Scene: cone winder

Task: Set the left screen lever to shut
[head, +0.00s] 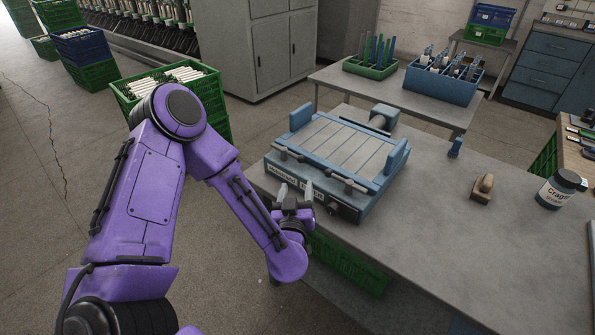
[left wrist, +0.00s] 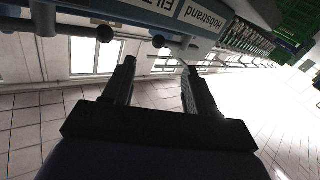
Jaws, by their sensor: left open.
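The blue screen machine (head: 340,152) stands on the grey table, with a slatted light top. The left screen lever (head: 287,154) is a dark rod along its front edge, at the left; a similar right lever (head: 347,182) lies to its right. My left gripper (head: 295,195) is open and empty in front of the machine, below the left lever and apart from it. In the left wrist view the open fingers (left wrist: 158,78) point at the machine's front. A dark rod with a ball end (left wrist: 104,34) shows beyond them; I cannot tell which lever it is. My right gripper is not in view.
The grey table (head: 430,222) is mostly clear right of the machine. A wooden-looking block (head: 482,188) and a labelled jar (head: 558,189) stand there. A green crate (head: 346,266) sits under the table. Another crate (head: 122,99) holding white items stands beyond my left arm.

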